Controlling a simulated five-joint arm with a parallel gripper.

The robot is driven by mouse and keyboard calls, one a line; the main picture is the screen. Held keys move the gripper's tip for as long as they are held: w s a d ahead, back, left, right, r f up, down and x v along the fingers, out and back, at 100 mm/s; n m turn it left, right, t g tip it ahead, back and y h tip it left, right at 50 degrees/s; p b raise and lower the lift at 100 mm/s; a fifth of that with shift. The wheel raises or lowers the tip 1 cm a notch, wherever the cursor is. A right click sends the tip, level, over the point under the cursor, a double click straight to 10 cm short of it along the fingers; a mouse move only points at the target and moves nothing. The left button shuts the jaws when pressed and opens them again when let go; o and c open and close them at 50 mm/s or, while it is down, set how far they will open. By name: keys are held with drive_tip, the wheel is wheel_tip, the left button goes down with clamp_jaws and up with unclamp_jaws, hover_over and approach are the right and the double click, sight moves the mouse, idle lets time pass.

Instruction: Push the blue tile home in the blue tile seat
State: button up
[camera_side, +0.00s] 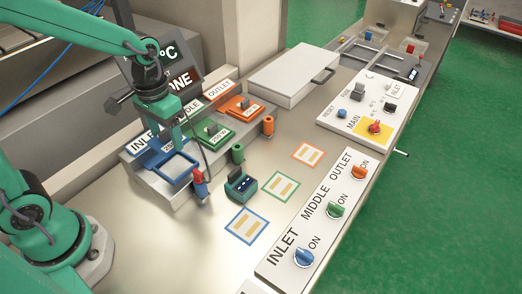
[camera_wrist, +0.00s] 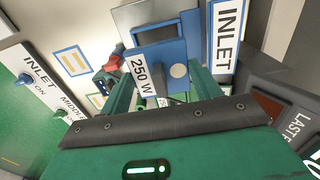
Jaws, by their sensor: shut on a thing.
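The blue tile (camera_wrist: 172,52), with a grey handle (camera_wrist: 140,78) labelled 250 W, is between my gripper's fingers in the wrist view. In the side view my gripper (camera_side: 172,143) is low at the INLET station, shut on the tile's handle; the arm partly hides the tile. The blue tile seat (camera_side: 190,163) shows as a blue frame with a pale inside, right by the gripper. The tile is at the seat's far side; I cannot tell how far it is seated.
A blue post with a red top (camera_side: 200,184) stands at the seat's front corner. The green tile (camera_side: 214,133) and orange tile (camera_side: 240,107) sit at neighbouring stations. A dark green block (camera_side: 241,184) stands on the bench. The switch panel (camera_side: 325,218) lies in front.

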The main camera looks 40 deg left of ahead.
drive_tip(key=shift+f, duration=0.2)
drive_tip(key=shift+f, duration=2.7)
drive_tip(key=shift+f, duration=0.85)
drive_tip(key=o, duration=1.1)
drive_tip(key=shift+r, duration=3.85)
